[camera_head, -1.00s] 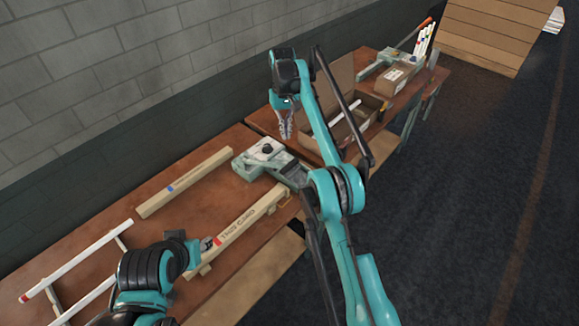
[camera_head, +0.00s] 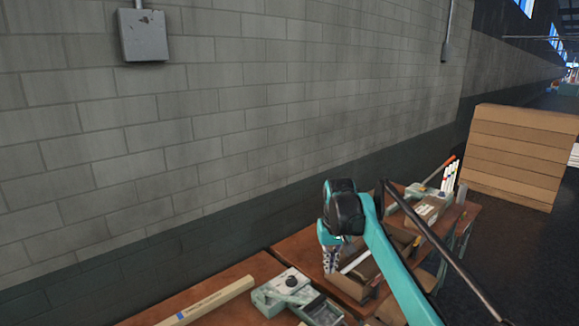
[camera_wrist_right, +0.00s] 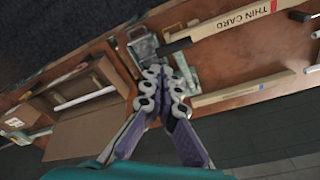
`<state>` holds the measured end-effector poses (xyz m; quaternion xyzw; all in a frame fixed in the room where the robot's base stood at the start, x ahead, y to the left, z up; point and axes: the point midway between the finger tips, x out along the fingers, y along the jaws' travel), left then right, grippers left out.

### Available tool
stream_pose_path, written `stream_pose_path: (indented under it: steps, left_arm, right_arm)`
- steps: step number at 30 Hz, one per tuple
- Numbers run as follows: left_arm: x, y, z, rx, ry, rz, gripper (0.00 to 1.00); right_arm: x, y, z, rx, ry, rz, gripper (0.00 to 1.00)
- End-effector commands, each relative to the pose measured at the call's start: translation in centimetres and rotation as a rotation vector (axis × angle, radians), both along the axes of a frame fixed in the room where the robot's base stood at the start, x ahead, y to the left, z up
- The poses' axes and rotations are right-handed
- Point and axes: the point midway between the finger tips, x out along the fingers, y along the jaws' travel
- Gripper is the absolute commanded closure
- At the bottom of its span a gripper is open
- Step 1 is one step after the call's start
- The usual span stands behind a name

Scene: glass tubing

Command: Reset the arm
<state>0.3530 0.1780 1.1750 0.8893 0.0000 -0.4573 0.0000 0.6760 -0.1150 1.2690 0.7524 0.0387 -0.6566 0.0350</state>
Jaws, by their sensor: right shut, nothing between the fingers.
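My right gripper (camera_head: 331,262) hangs over the workbench, in front of the open cardboard box in the head view, with its fingers pointing down. In the right wrist view its fingers (camera_wrist_right: 159,76) are together with nothing between them, above the bench. My left gripper is out of both current views.

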Motion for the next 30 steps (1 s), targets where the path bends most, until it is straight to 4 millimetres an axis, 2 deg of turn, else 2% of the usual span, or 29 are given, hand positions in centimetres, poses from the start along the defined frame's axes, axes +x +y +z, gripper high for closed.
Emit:
stream_pose_path:
  steps: [1, 5, 11, 17, 21, 24, 27, 30]
  left_arm:
    - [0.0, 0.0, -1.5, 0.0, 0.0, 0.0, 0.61]
    - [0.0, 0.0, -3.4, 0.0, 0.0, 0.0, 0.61]
    - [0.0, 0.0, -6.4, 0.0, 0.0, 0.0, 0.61]
    - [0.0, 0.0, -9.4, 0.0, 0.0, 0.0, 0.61]
    - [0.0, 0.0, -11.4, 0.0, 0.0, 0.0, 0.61]
    - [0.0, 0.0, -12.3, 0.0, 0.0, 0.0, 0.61]
    - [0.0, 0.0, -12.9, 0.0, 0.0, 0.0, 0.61]
    - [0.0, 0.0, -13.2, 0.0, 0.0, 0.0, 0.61]
  right_arm:
    - [-1.8, -0.6, -0.6, 0.003, -0.025, -0.007, 1.0]
    - [-6.2, -1.8, -1.2, 0.009, -0.098, -0.022, 1.0]
    - [-14.0, -3.6, -4.4, 0.017, -0.208, -0.047, 1.0]
    - [-22.0, -5.0, -10.2, 0.023, -0.32, -0.069, 1.0]
    - [-27.0, -5.7, -15.5, 0.026, -0.394, -0.085, 1.0]
    - [-29.6, -6.0, -18.8, 0.026, -0.436, -0.093, 1.0]
    - [-31.3, -6.2, -21.1, 0.027, -0.465, -0.099, 1.0]
    - [-32.1, -6.3, -22.4, 0.027, -0.481, -0.102, 1.0]
